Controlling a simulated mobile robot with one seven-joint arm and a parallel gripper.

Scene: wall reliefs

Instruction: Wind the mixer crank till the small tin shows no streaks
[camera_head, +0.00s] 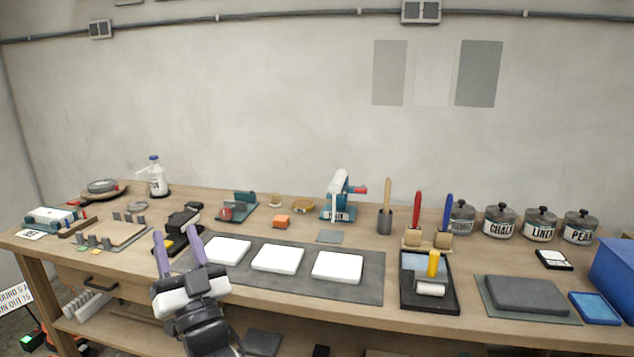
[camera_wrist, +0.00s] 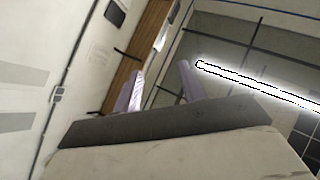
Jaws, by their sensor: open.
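The mixer (camera_head: 340,197) is a small teal and white machine at the back middle of the bench. Its red crank handle (camera_head: 360,189) sticks out to the right. I cannot make out a small tin or any streaks at the mixer. My gripper (camera_head: 179,240) is open and empty, with its two lilac fingers pointing up over the left part of the bench, well to the left of the mixer and apart from it. The fingers also show in the wrist view (camera_wrist: 162,86), with wall and ceiling beyond and no mixer.
Several lidded grey tins (camera_head: 499,222) with name labels stand at the back right. A dark mat (camera_head: 312,284) with white slabs lies in front of the mixer. A holder (camera_head: 385,221) with a wooden stick stands right of it. A blue bin (camera_head: 615,265) is at the far right.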

